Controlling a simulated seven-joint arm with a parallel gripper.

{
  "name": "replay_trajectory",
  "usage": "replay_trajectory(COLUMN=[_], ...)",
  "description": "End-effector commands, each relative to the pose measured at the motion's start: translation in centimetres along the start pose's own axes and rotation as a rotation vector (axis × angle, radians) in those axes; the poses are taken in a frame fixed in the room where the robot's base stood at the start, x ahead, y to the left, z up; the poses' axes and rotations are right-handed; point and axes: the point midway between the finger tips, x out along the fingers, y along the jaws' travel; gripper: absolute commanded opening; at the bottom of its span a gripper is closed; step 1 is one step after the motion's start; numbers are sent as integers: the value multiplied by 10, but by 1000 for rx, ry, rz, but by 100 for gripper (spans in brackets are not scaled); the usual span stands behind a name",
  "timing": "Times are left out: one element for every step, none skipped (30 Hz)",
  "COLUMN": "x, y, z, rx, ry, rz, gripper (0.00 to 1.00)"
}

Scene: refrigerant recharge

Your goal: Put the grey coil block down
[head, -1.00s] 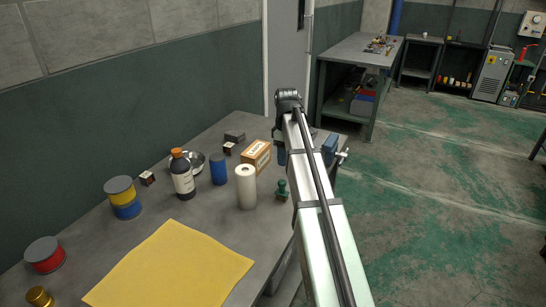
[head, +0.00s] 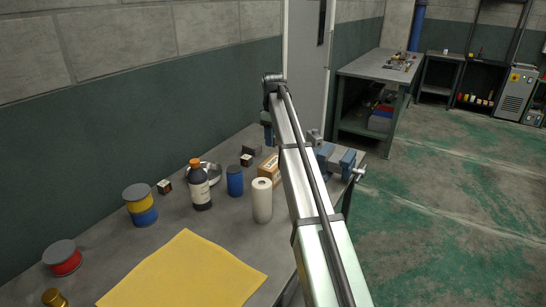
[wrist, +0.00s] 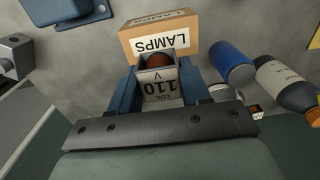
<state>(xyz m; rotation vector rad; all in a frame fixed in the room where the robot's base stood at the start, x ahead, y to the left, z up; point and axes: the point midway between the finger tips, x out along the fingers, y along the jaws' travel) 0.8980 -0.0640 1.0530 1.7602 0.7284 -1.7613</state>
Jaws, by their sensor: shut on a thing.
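The grey coil block (wrist: 161,88) is between the two blue fingers of my gripper (wrist: 160,96) in the wrist view. Its pale face reads "COIL 110 V", and a reddish-brown round part shows at its far end. My gripper is shut on it. In the head view, my gripper (head: 267,128) is at the far end of my arm, above the back of the workbench (head: 118,258). The block cannot be made out there. The wrist view does not clearly show whether the block touches the bench.
A LAMPS carton (wrist: 160,36) is close beyond the block. A blue cylinder (wrist: 232,62) and a brown bottle (wrist: 287,86) stand to its right. A blue vise (head: 336,160) is at the bench's right edge. A white roll (head: 262,200) and yellow cloth (head: 185,275) are nearer.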

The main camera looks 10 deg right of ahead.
Motion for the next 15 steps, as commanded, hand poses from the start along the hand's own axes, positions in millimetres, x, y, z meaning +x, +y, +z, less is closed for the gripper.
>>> replay_trajectory(x=[10,15,22,26,30,34,36,37,39,41,43,47,50,54,59], y=[-1,-1,-1,-1,-1,-1,0,0,0,0,0,0,0,-1,-1], z=[1,1,1,1,1,1,0,0,0,0,0,0,0,1,1], rx=[0,0,0,-1,-1,-1,-1,-1,-1,-1,-1,-1,-1,-1,-1], ry=[-1,0,-1,-1,-1,0,0,0,1,1,1,0,0,0,-1], rz=[-1,-1,-1,-1,-1,0,0,0,1,1,1,0,0,-1,-1], gripper=[12,12,12,12,12,12,12,12,12,12,12,12,12,12,12])
